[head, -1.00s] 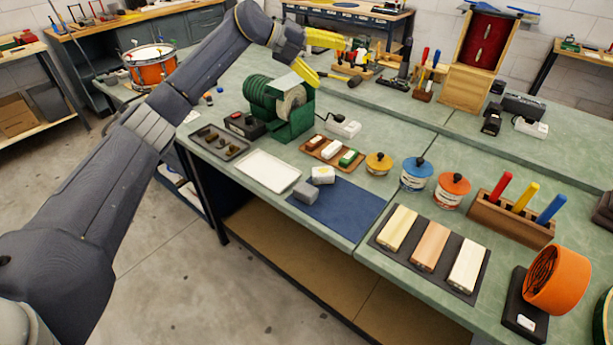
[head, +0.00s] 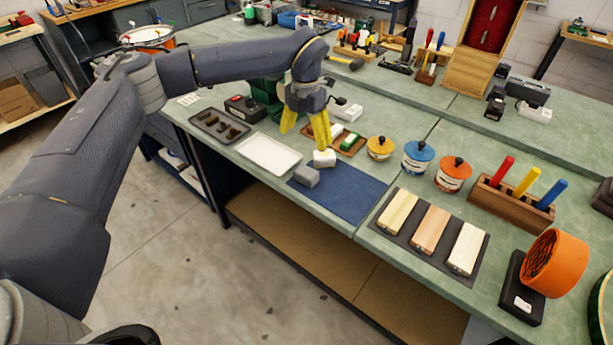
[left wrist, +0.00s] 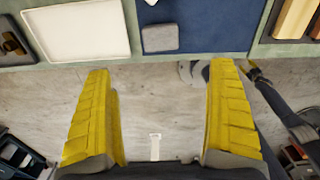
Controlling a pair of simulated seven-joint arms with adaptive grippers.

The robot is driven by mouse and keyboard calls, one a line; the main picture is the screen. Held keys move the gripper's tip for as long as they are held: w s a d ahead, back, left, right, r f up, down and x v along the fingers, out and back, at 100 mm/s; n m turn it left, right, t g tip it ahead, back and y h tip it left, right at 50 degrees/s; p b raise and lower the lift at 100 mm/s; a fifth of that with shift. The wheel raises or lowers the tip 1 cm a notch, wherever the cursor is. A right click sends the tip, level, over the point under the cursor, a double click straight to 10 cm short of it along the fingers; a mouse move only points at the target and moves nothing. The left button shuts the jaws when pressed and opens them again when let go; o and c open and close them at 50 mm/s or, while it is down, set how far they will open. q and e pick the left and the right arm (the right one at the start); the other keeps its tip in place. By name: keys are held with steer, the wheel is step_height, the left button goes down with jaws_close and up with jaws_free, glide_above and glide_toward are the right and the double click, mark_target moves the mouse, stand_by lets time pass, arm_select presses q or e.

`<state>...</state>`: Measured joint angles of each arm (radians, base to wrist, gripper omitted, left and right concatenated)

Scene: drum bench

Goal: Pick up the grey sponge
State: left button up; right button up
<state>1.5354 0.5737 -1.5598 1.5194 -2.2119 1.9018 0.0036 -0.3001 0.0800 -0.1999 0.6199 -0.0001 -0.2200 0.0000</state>
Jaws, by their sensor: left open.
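The grey sponge (head: 306,176) lies at the left edge of the blue mat (head: 345,200), near the bench's front edge. It also shows in the left wrist view (left wrist: 160,38), at the top centre. My left gripper (head: 307,138) has yellow fingers spread wide with nothing between them. It hangs above and behind the sponge in the head view, apart from it. In the left wrist view its open fingers (left wrist: 160,74) point toward the bench. A dark arm with a small yellow end, seemingly my right gripper (left wrist: 252,72), shows at the right there; its jaws are unclear.
A pale block (head: 324,158) sits just behind the sponge, close to my left fingers. A white tray (head: 268,155) lies to the left. The mat's right part is bare.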

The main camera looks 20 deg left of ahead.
mark_target(306, 171)
arm_select(q)
step_height(306, 171, down, 14)
steer(key=shift+w+d+f, duration=0.1)
steer(key=shift+f, duration=0.15)
stand_by(0.6)
steer(key=c, duration=1)
steer(key=shift+o, duration=0.2)
